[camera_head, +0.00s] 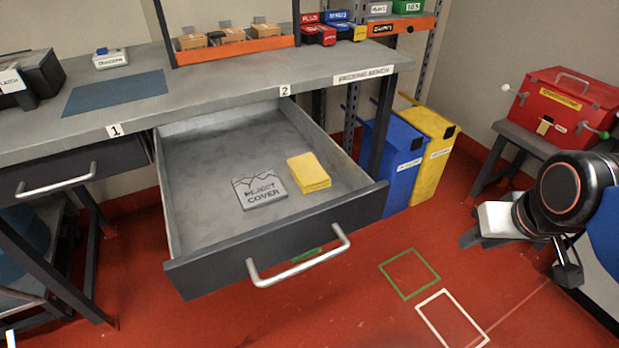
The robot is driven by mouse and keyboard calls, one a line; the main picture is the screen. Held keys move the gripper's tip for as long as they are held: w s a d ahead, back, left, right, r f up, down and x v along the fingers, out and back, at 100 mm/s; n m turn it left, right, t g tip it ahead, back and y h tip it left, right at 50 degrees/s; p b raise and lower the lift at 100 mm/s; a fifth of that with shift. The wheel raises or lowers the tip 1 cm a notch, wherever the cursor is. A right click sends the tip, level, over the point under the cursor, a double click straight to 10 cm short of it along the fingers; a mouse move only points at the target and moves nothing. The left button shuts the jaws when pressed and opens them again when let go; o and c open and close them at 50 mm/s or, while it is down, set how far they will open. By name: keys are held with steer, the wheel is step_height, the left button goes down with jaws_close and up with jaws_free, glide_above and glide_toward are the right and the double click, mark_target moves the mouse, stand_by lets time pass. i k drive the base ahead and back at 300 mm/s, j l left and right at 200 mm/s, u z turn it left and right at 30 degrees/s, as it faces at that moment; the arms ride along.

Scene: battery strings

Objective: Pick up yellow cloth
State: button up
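A yellow folded cloth (309,172) lies in the right part of an open drawer (208,146), marked 2 on the bench edge above it. It looks like a thick rectangular block. A grey flat piece labelled "REJECT COVER" (258,190) lies just left of it on the drawer floor, with a small gap. My arm is at the right edge of the picture, well right of the drawer. The end of my gripper (567,272) seems to be the small dark part low on the arm; its fingers cannot be made out.
The drawer's front panel and silver handle (300,262) stick out over the red floor. Drawer 1 (58,187) at left is shut. Blue (400,160) and yellow (436,155) bins stand right of the bench. A red box (563,108) sits on a stand.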

mark_target(310, 175)
steer(key=l+u, duration=0.2)
steer(key=u, duration=0.15)
steer(key=l+u, duration=0.25)
steer(key=u, duration=0.5)
steer(key=k+j+u, duration=0.1)
steer(key=u, duration=0.2)
steer(key=k+j+u, duration=0.1)
steer(key=u, duration=0.25)
steer(key=i, duration=0.35)
steer(key=k, duration=0.35)
steer(key=l+z, duration=0.15)
steer(key=z, duration=0.2)
steer(key=l+z, duration=0.2)
steer(key=z, duration=0.15)
